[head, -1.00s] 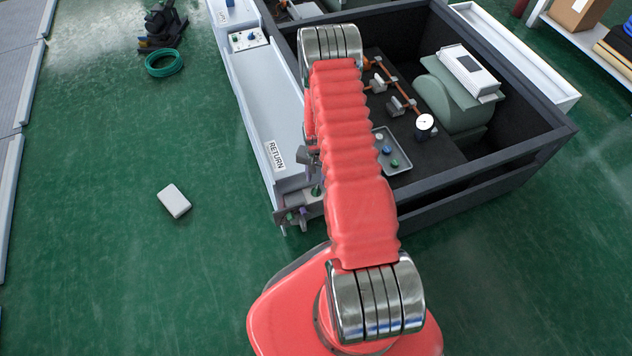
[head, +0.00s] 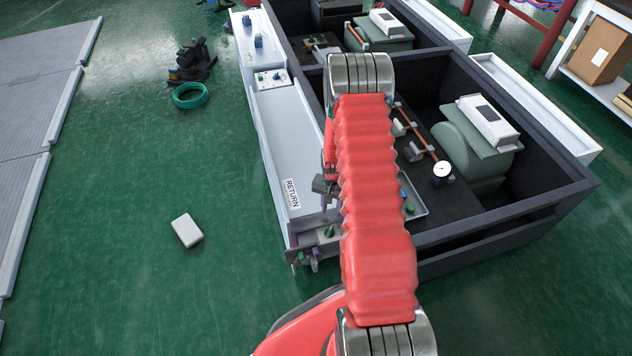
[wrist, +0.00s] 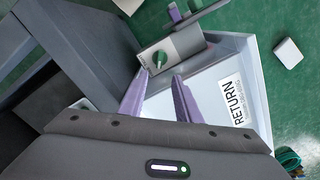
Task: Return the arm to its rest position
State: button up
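My red arm (head: 375,190) is bent over the near left side of the dark damper box (head: 540,205). My gripper (wrist: 159,76) shows two purple fingers in the wrist view, apart with nothing between them. They are seen against a white tray with a RETURN label (wrist: 231,98) and a small grey plate with a green knob (wrist: 160,56). In the head view the gripper is mostly hidden behind the arm. The white tray (head: 285,135) runs along the box's left side there.
Inside the box are a green motor-like unit (head: 465,150), a copper pipe and a gauge (head: 441,170). A white block (head: 187,230) and a green hose coil (head: 190,95) lie on the floor at left. The green floor between tray and grey platform (head: 40,90) is mostly clear.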

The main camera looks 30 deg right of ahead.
jog(key=s+a+r+n+g+y, duration=0.1)
jog(key=s+a+r+n+g, duration=0.15)
jog(key=s, duration=0.35)
jog(key=s+a+r+n+t, duration=0.2)
jog(key=s+a+r, duration=0.2)
jog(key=r, duration=1.2)
jog(key=s+a+r+n+t, duration=0.3)
jog(key=a+r, duration=0.7)
jog(key=r, duration=0.6)
jog(key=s+a+r+n+t+h, duration=0.1)
jog(key=s+a+r+n+t, duration=0.2)
jog(key=r, duration=1.3)
jog(key=s+a, duration=0.3)
jog(key=a, duration=0.1)
jog(key=shift+a, duration=0.2)
jog(key=shift+o, duration=0.6)
